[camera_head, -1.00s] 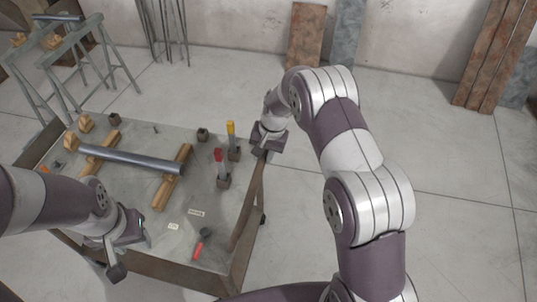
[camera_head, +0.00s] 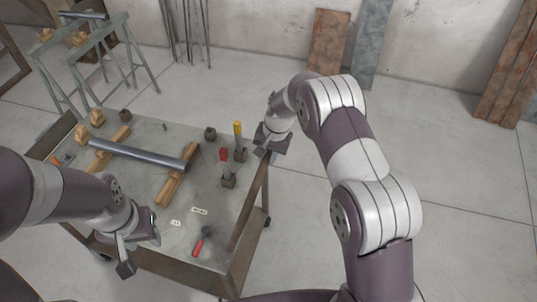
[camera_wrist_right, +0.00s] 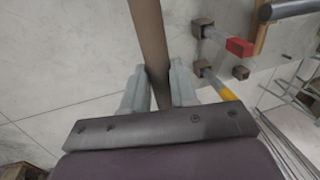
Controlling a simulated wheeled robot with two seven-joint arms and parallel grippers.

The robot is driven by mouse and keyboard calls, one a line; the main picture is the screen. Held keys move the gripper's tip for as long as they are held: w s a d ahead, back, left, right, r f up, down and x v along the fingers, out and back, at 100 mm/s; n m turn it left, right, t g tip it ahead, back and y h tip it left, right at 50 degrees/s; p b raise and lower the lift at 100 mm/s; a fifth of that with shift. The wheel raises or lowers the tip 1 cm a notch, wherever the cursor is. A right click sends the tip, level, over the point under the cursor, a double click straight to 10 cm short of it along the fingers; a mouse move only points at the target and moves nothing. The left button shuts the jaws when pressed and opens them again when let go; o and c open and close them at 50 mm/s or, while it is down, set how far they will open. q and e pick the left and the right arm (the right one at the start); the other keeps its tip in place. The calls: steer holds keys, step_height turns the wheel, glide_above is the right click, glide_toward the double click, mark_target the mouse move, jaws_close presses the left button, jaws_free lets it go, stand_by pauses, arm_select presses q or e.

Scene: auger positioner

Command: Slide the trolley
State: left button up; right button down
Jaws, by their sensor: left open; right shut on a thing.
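The trolley (camera_head: 215,228) is a grey-topped metal cart with a brown raised rim, and one wheel shows at its right side. My right gripper (camera_head: 266,147) is at the trolley's far right side. In the right wrist view, its two fingers (camera_wrist_right: 161,88) are shut around the brown rail (camera_wrist_right: 148,30) of the trolley. My left gripper (camera_head: 126,254) is open and empty at the trolley's near left edge. I cannot tell whether it touches the edge.
On the trolley, a grey pipe (camera_head: 140,154) rests across wooden blocks (camera_head: 177,175). Sawhorses (camera_head: 85,65) stand behind left. Floor at right is clear.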

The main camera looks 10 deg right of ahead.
steer(key=shift+w+a+r, duration=0.1)
steer(key=shift+w+r, duration=0.05)
steer(key=c, duration=1.1)
jaws_free()
steer(key=shift+o, duration=1)
steer(key=shift+a, duration=0.15)
arm_select(q)
steer(key=shift+a, duration=0.3)
arm_select(e)
steer(key=shift+a, duration=0.1)
arm_select(q)
steer(key=shift+f, duration=0.1)
steer(key=shift+d+f+b, duration=0.15)
steer(key=shift+f+b, duration=0.7)
steer(key=shift+b, duration=0.05)
arm_select(e)
step_height(320, 180, up, 12)
steer(key=s+d, duration=0.1)
steer(key=d, duration=0.1)
steer(key=shift+r, duration=0.15)
steer(key=shift+s, duration=0.1)
